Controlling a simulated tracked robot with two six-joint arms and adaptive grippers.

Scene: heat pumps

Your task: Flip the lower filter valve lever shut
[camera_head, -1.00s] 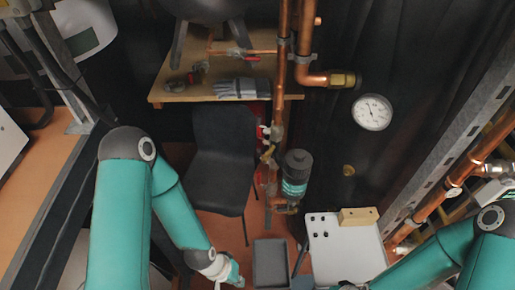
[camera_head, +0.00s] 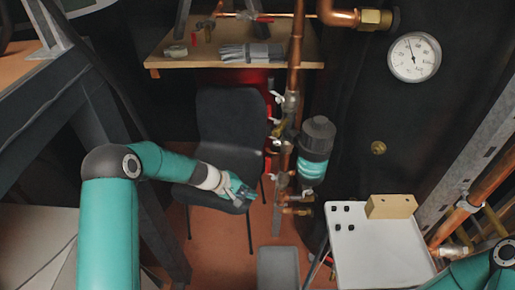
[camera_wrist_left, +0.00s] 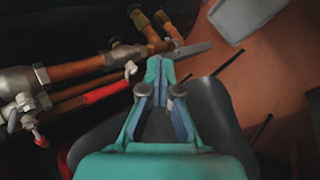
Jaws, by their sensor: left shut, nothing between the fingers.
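The dark-topped filter (camera_head: 315,150), with a teal lower part, hangs beside the vertical copper pipe. Small valve levers sit along the pipework: a pale lower one (camera_head: 278,195) below the filter's level and a red one (camera_head: 270,153) above it. In the left wrist view a red lever (camera_wrist_left: 106,92) and a white lever tip (camera_wrist_left: 130,69) show left of the fingers. I cannot tell which lever is which across views. My left gripper (camera_head: 244,192) is shut and empty, left of the lower valve, apparently apart from it. My right gripper is outside the view; only its arm shows.
A dark chair (camera_head: 232,125) stands behind my left gripper. A wooden shelf (camera_head: 180,60) holds gloves and fittings. A white table (camera_head: 375,250) carries a wooden block (camera_head: 391,206). A grey bin (camera_head: 278,268) is on the floor. A pressure gauge (camera_head: 414,57) is on the wall.

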